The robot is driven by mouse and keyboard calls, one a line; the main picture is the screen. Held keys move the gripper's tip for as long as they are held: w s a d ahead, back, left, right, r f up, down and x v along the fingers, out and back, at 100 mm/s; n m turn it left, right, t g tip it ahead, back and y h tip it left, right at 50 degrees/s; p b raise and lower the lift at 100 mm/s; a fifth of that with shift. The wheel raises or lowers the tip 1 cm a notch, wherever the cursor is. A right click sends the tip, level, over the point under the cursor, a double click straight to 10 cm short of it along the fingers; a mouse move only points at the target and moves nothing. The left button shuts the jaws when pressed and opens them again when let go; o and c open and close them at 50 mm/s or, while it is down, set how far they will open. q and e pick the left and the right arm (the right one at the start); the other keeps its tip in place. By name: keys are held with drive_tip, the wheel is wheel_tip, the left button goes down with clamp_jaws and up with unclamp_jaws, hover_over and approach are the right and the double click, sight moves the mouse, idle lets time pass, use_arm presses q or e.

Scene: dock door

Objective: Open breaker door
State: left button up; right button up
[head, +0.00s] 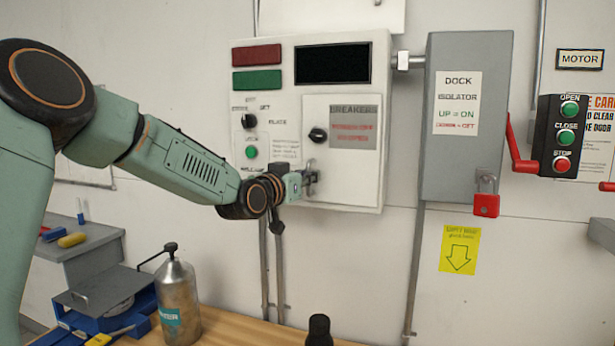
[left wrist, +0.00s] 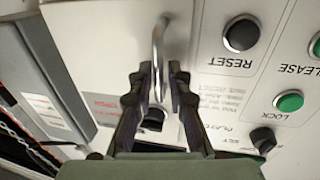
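The breaker door (head: 358,165) is a pale panel marked BREAKERS on the white control box. It looks shut, lying flat with the box front. Its metal handle (head: 311,178) is at the door's lower left; in the left wrist view the handle (left wrist: 158,45) is a bright bar. My left gripper (head: 303,184) is at the handle. In the left wrist view its two dark fingers (left wrist: 158,82) stand on either side of the bar, with a narrow gap showing beside it, so the gripper looks open around the handle. My right gripper is not in view.
A black knob (head: 318,135) sits on the door above the handle. The grey isolator box (head: 465,165) with a red padlock (head: 486,205) hangs to the right. A metal bottle (head: 178,300) and a dark bottle (head: 319,330) stand on the wooden bench below.

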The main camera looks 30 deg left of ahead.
use_arm(q)
drive_tip(key=shift+w, duration=0.25)
drive_tip(key=shift+d, duration=0.15)
drive_tip(key=shift+s, duration=0.1)
clamp_jaws()
idle(0.3)
